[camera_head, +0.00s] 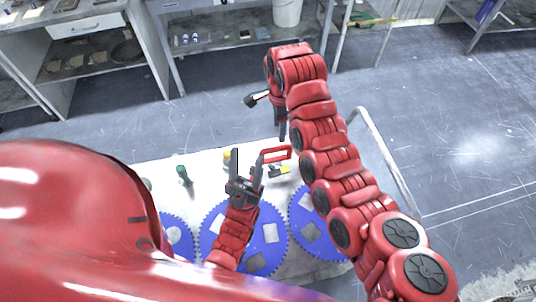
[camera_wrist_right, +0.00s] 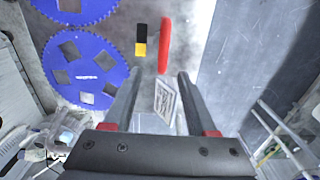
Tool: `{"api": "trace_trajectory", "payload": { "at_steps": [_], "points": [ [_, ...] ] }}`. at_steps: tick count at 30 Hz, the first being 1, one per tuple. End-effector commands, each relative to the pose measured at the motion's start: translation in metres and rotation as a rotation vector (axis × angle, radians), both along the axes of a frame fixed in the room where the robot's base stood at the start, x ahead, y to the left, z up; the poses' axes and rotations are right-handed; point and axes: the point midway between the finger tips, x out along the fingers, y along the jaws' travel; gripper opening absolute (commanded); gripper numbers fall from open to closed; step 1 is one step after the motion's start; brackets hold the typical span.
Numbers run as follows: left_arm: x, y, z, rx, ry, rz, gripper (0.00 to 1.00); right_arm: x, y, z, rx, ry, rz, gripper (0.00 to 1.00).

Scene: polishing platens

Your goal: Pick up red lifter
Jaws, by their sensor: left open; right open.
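The red lifter (camera_head: 275,153) is a U-shaped red handle near the far edge of the pale table. In the right wrist view it shows as a red bar (camera_wrist_right: 164,45), just beyond my fingertips. My right gripper (camera_head: 281,128) points down above the table, a little beyond the lifter and apart from it. In the wrist view my right gripper (camera_wrist_right: 158,76) is open, with nothing held between its fingers. My left gripper (camera_head: 247,164) is open and points up, just left of the lifter. I cannot tell how close it is to the lifter.
A yellow and black block (camera_head: 279,171) lies beside the lifter. Several blue toothed platens (camera_head: 275,262) carrying grey squares line the near side of the table (camera_head: 205,200). A green-handled tool (camera_head: 183,174) stands at left. Open floor (camera_head: 225,110) lies beyond the table.

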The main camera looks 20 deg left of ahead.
Motion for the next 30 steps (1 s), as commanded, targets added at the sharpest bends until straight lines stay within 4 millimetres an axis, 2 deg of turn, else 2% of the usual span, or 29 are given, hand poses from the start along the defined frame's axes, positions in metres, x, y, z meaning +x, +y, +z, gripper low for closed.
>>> {"api": "trace_trajectory", "payload": {
  "at_steps": [3, 5, 13, 22, 30],
  "points": [
    [0.0, 0.0, -0.011, 0.0, 0.0, 0.0, 0.5, -0.002, 0.002, -0.025, 0.0, 0.0, 0.003, 0.57],
    [0.0, 0.0, -0.015, 0.0, 0.0, 0.0, 0.5, -0.002, 0.001, -0.035, -0.002, 0.0, 0.002, 0.57],
    [0.0, 0.0, -0.06, 0.0, 0.0, 0.0, 0.5, -0.001, 0.001, -0.089, -0.002, -0.001, 0.003, 0.57],
    [0.0, 0.0, -0.054, 0.0, 0.0, 0.0, 0.5, 0.0, 0.002, -0.104, -0.001, 0.001, 0.002, 0.57],
    [0.0, 0.0, -0.034, 0.0, 0.0, 0.0, 0.5, 0.001, 0.006, -0.126, -0.006, 0.006, 0.001, 0.57]
  ]
}}
